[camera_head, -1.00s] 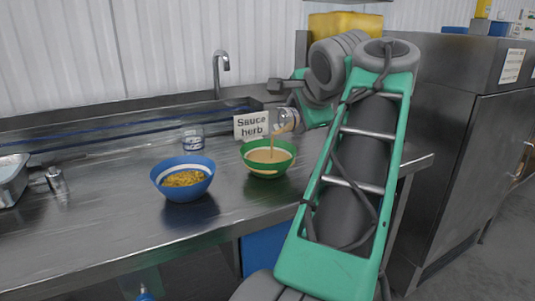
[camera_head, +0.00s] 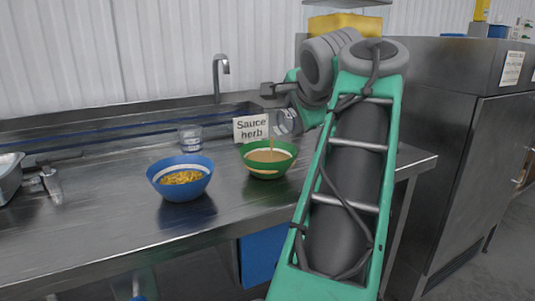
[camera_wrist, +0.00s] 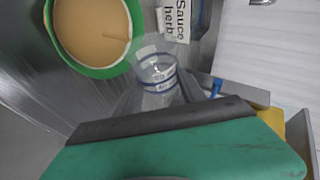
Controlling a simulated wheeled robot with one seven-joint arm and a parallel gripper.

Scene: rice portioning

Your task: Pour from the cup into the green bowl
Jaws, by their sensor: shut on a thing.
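My gripper (camera_wrist: 156,92) is shut on a clear cup (camera_wrist: 157,70) with blue bands. The cup is tilted to the left above the green bowl, and it also shows in the head view (camera_head: 286,121). It looks almost clear inside. A thin tan stream (camera_head: 271,145) falls from its mouth into the green bowl (camera_head: 250,151). The bowl stands upright on the counter with a wide pool of tan sauce (camera_wrist: 92,30) inside. My arm hides part of the gripper in the head view.
A blue bowl (camera_head: 178,190) of yellow-brown food stands left of the green bowl. Another clear cup (camera_head: 189,138) stands behind it. A "Sauce herb" sign (camera_head: 251,128) stands just behind the green bowl. A sink tap (camera_head: 220,75) rises at the back. The front left counter (camera_head: 90,215) is clear.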

